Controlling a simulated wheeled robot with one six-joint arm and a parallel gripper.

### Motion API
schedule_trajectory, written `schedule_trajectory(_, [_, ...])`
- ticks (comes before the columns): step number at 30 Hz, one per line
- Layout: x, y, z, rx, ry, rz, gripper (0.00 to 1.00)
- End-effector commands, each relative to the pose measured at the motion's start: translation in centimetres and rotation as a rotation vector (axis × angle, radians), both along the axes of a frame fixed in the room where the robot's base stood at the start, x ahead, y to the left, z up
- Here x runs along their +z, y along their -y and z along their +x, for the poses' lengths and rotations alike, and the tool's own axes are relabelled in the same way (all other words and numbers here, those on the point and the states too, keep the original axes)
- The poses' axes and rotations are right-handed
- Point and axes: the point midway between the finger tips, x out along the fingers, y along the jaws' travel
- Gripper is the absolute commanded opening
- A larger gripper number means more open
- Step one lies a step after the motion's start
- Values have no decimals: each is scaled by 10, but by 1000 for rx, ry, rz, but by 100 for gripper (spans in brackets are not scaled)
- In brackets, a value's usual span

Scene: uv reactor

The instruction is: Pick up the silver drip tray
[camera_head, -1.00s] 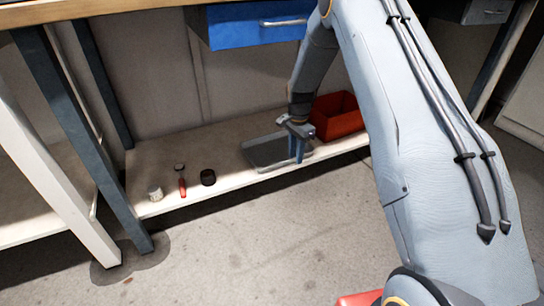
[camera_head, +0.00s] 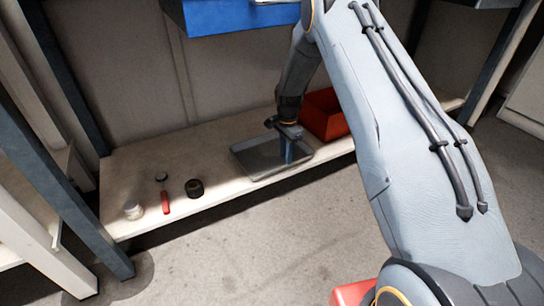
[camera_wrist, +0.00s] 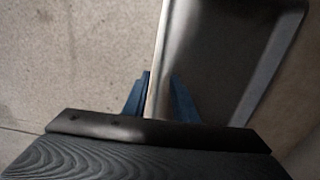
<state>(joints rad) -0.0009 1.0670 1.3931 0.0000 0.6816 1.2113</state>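The silver drip tray (camera_head: 243,164) is a shallow, dark grey metal tray lying on the low shelf, left of the red bin. My gripper (camera_head: 287,152) points down at the tray's right part in the head view. In the wrist view, the blue fingers (camera_wrist: 161,98) stand on either side of one rim of the tray (camera_wrist: 225,50), the right finger on its inner side. The fingers are close together, but I cannot tell whether they press on the rim. The fingertips are partly hidden.
A red bin (camera_head: 326,115) stands just right of the tray. A dark round part (camera_head: 194,188), a red-handled tool (camera_head: 165,200) and a pale jar (camera_head: 133,210) are on the shelf to the left. A blue drawer (camera_head: 240,15) hangs above.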

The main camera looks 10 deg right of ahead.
Motion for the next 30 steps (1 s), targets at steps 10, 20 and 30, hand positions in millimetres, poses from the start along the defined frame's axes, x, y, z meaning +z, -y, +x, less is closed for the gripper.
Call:
schedule_trajectory(10, [-43,0,0,-2,-1,0,25])
schedule_trajectory(20, [-48,1,0,-4,0,0,22])
schedule_trajectory(30, [-48,2,0,-5,0,0,0])
